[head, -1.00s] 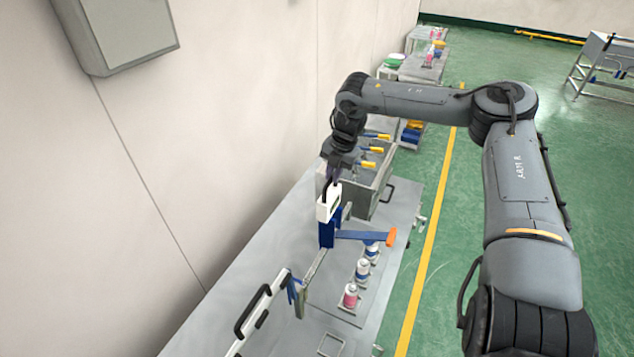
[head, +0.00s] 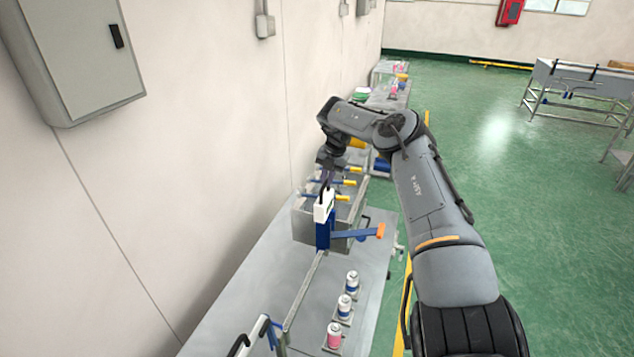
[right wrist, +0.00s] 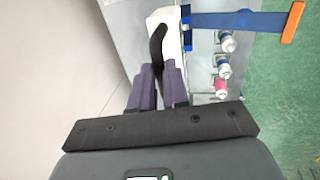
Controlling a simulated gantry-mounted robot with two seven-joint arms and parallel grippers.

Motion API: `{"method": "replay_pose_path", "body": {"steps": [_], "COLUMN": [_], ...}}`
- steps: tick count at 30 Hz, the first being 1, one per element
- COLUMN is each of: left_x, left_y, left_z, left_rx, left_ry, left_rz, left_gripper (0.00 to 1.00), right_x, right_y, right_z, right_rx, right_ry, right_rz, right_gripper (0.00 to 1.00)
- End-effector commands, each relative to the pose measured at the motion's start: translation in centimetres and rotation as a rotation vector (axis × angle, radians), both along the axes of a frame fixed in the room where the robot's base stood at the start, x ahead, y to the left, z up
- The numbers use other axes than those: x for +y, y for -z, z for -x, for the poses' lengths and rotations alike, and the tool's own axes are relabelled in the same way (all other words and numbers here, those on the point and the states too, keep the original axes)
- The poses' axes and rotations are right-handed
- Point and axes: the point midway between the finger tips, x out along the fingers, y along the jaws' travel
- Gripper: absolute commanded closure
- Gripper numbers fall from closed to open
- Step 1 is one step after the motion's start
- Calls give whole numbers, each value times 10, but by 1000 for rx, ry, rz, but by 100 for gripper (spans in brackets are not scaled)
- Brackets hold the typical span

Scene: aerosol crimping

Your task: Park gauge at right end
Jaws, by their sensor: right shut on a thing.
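The gauge (head: 323,232) is a blue carriage with a white block on top and a blue arm ending in an orange tip (head: 380,231). It sits upright at the far end of a thin grey rail (head: 304,288) on the metal bench. My right gripper (head: 326,187) is above it, shut on its black handle. In the right wrist view, the purple fingers (right wrist: 160,82) close around the black handle, with the gauge's white block (right wrist: 168,30) beyond and its blue arm to the right. My left gripper is not in view.
Several small cans (head: 345,306) stand along the bench's right side, near the rail. A grey bin (head: 303,226) with yellow-handled tools stands just behind the gauge. A white-and-black handle (head: 248,338) is at the near end. The wall rises on the left.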

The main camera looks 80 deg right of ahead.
Motion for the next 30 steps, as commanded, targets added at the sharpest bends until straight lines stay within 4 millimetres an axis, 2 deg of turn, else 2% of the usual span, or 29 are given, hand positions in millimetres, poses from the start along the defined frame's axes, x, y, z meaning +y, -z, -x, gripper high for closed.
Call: {"method": "replay_pose_path", "body": {"steps": [10,11,15,25,30], "left_x": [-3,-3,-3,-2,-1], "left_y": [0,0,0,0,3], "left_z": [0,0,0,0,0], "left_rx": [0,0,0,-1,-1], "left_ry": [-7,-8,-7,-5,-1], "left_rz": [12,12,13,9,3], "left_gripper": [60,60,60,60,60], "right_x": [-4,-4,-3,-2,-2], "right_y": [2,2,2,0,-13], "right_z": [2,3,2,1,3], "right_rx": [1,2,2,0,-2], "right_ry": [2,2,2,1,0], "right_rz": [11,12,9,6,7], "right_gripper": [100,81,60,60,60]}}
